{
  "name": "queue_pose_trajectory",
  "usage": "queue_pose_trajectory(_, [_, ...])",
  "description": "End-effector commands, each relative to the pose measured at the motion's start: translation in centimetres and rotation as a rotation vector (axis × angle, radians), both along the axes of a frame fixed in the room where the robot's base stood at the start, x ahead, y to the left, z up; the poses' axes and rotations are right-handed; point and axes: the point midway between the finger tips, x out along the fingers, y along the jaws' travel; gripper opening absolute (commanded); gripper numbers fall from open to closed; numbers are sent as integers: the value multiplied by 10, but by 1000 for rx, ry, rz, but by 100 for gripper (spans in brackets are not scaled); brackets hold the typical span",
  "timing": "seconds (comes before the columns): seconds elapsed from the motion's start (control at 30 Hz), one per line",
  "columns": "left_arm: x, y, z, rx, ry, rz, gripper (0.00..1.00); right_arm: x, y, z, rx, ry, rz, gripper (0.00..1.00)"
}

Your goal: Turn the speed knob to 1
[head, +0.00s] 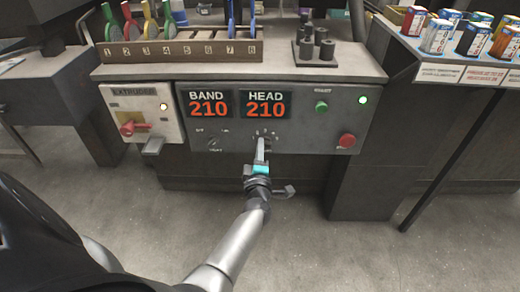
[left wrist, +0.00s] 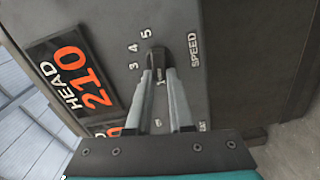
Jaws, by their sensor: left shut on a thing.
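The dark speed knob (left wrist: 158,58) is on the front of the grey control panel (head: 335,128). In the left wrist view it sits between my two finger tips, beside the word SPEED and the numbers 3, 4 and 5. My left gripper (head: 262,144) reaches up to the panel just under the HEAD display, and its fingers are shut on the knob. It also shows in the left wrist view (left wrist: 161,80). The fingers partly hide the knob and its dial, so I cannot tell which number it points to. My right gripper is not in view.
The HEAD display (head: 266,104) and the BAND display (head: 208,103) both read 210. A green button (head: 321,106) and a red button (head: 346,141) are on the right of the panel. The extruder box (head: 140,114) with a red switch (head: 131,128) is at left.

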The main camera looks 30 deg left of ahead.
Motion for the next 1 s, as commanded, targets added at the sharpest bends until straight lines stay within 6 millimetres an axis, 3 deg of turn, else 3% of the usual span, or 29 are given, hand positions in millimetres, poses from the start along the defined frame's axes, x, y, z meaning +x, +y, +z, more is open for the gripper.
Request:
queue_pose_trajectory(0.43, [0, -1, -2, -12, -3, -1, 0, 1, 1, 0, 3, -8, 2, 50])
queue_pose_trajectory(0.47, [0, -1, -2, -12, -3, -1, 23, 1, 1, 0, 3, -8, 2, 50])
queue_pose_trajectory(0.7, [0, -1, -1, -10, -3, -1, 50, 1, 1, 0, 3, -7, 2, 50])
queue_pose_trajectory(1.0, [-2, -2, 0, -8, -4, -1, 50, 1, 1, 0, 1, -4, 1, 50])
